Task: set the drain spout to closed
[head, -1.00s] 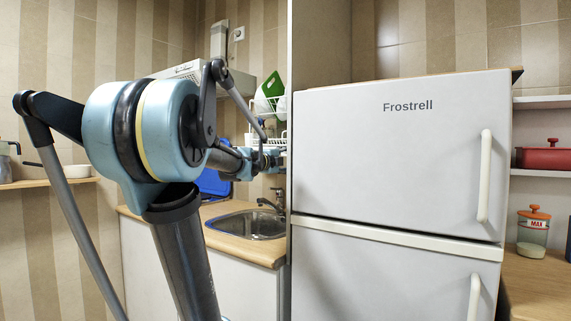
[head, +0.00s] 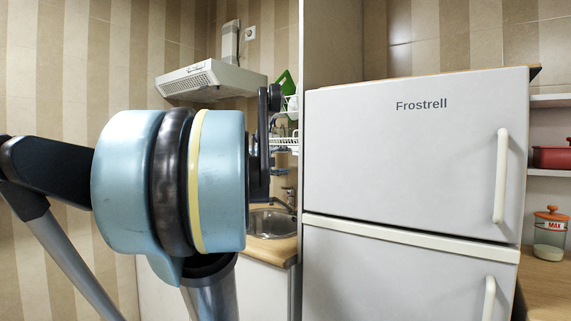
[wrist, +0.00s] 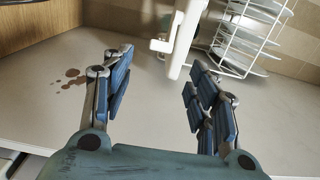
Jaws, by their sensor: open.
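In the wrist view, a white tray edge (wrist: 184,38) hangs above the pale surface, with a small white spout-like piece (wrist: 160,45) sticking out on its left. I cannot tell from its shape whether this drain spout is open or closed. My gripper (wrist: 160,68) is open and empty. Its blue-padded fingers stand wide apart, with the tray's lower end seen between and just beyond their tips; no contact is clear. In the head view, the white dish rack (head: 284,143) shows partly beside the fridge; my arm covers much of that area.
White rack wires (wrist: 245,40) stand close beyond my right finger. Brown drops (wrist: 70,78) mark the pale surface at left. In the head view, the fridge (head: 410,160) stands right of the sink (head: 270,222) and tap (head: 290,197). A range hood (head: 212,80) hangs above.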

